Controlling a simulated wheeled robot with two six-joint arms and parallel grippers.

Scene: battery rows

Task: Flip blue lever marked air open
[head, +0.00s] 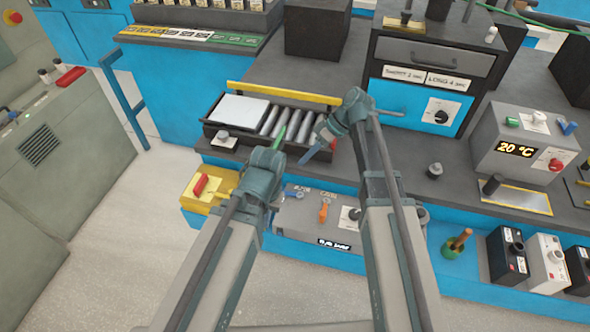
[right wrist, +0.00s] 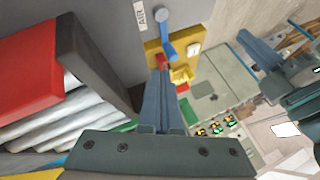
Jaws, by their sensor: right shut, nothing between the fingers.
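The blue lever (right wrist: 166,34) shows in the right wrist view beside a white AIR label (right wrist: 139,15). Its round pivot is at the top of that picture and its handle points down, ending in a rounded tip. My right gripper (right wrist: 159,80) is shut and empty, its fingertips a little below the lever tip in that picture, with a gap between. In the head view my right gripper (head: 308,155) is above the front of the bench. My left gripper (head: 280,142) is close to its left, its jaws unclear.
An orange lever (head: 323,211) and a dial stand on the grey front panel (head: 293,217). A yellow box (head: 193,198) with a red lever is at left. A roller tray (head: 215,134) lies behind the grippers. My left arm is close to the right one.

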